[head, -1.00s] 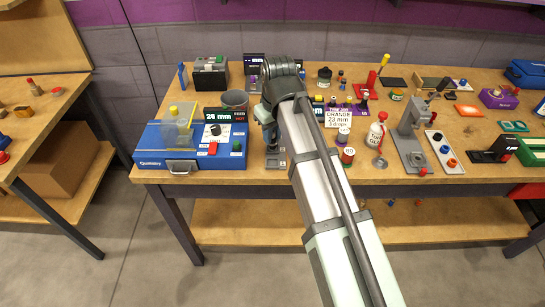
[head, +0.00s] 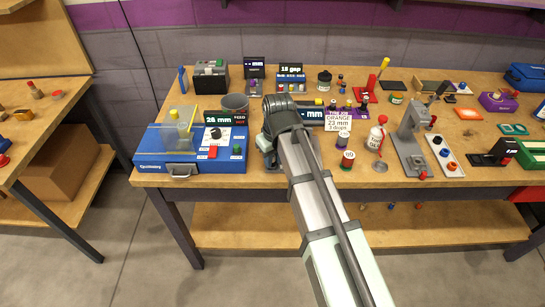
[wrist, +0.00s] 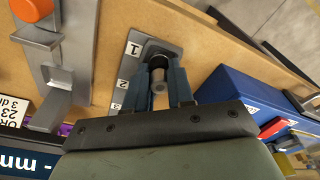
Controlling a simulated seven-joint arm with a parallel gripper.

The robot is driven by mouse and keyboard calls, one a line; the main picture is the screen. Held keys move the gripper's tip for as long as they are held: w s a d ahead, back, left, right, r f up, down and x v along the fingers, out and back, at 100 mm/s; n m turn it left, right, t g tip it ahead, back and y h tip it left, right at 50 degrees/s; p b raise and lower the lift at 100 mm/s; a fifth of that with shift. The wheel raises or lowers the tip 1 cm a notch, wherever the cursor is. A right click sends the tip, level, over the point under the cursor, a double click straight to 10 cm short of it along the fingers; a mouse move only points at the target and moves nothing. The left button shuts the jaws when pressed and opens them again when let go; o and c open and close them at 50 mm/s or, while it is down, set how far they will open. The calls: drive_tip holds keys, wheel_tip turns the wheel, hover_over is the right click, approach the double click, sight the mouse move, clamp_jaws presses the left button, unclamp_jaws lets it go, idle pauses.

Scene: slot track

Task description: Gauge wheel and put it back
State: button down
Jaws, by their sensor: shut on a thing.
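In the wrist view my gripper (wrist: 160,92) has its two blue fingers on either side of a small grey, round part with a dark top (wrist: 158,76). I take this part for the wheel, though only its end shows. It is over the end marked 1 of a grey plate (wrist: 124,66) numbered 1, 2, 3. I cannot tell whether the part touches the plate. In the head view my gripper (head: 268,150) is low at the bench front, mostly hidden by my wrist. A display there (head: 311,113) reads in mm, partly covered.
A sign (head: 339,122) reads "ORANGE 23 mm 3 drops". Jars, a glue bottle (head: 376,135) and a grey press (head: 409,145) stand right. A "15 gap" display (head: 291,72) is behind.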

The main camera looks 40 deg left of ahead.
drive_tip(key=shift+f, duration=0.1)
drive_tip(key=c, duration=1)
unclamp_jaws()
drive_tip(key=r, duration=0.4)
drive_tip(key=d+r, duration=0.1)
drive_tip(key=r, duration=0.7)
drive_tip(key=shift+s+d+r, duration=0.1)
drive_tip(key=shift+s+d, duration=0.05)
drive_tip(key=shift+d, duration=0.05)
drive_tip(key=shift+d, duration=0.1)
